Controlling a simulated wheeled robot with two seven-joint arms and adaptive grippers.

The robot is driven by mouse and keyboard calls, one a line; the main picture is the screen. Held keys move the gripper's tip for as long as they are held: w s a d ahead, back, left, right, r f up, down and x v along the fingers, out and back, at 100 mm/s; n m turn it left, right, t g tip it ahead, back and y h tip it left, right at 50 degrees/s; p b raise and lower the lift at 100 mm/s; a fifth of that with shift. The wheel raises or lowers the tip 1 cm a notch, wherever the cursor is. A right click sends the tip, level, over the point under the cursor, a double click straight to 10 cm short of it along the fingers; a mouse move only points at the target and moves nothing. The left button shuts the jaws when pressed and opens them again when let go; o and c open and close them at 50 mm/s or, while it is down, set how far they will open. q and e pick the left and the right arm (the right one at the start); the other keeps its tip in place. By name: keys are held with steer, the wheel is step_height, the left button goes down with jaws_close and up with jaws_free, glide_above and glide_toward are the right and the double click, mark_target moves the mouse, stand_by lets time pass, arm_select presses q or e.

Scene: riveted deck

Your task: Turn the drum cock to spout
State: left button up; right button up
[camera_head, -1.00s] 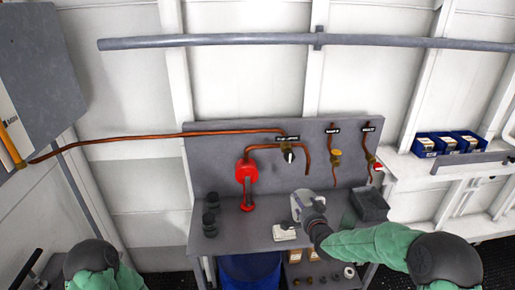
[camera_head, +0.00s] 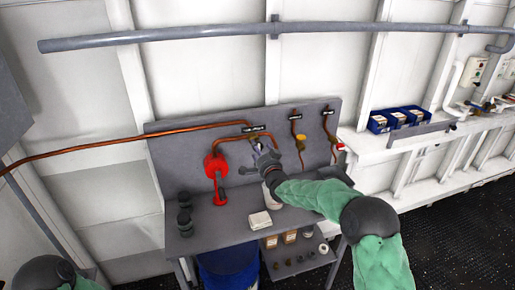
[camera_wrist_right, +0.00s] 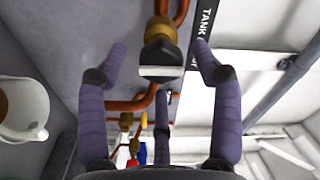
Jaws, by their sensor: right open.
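A brass cock (camera_wrist_right: 160,50) with a pale flat handle (camera_wrist_right: 162,72) sits on a copper pipe in the right wrist view. In the head view, the front cock is largely covered by my right gripper (camera_head: 262,150), under a black label (camera_head: 253,129). My right gripper (camera_wrist_right: 160,75) is open, with purple fingers on both sides of the cock and a third below it. I see no finger closed on the handle. A black label starting "TANK" (camera_wrist_right: 206,25) is partly hidden by a finger. My left arm shows only at the bottom left; its gripper is out of view.
A red pump (camera_head: 216,166) is on the panel to the left. Two other cocks, one yellow (camera_head: 300,137) and one red (camera_head: 340,147), are to the right. A white cup (camera_wrist_right: 22,105) shows at left.

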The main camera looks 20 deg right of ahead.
steer(key=shift+w+a, duration=0.1)
steer(key=shift+w, duration=1.2)
steer(key=c, duration=1.2)
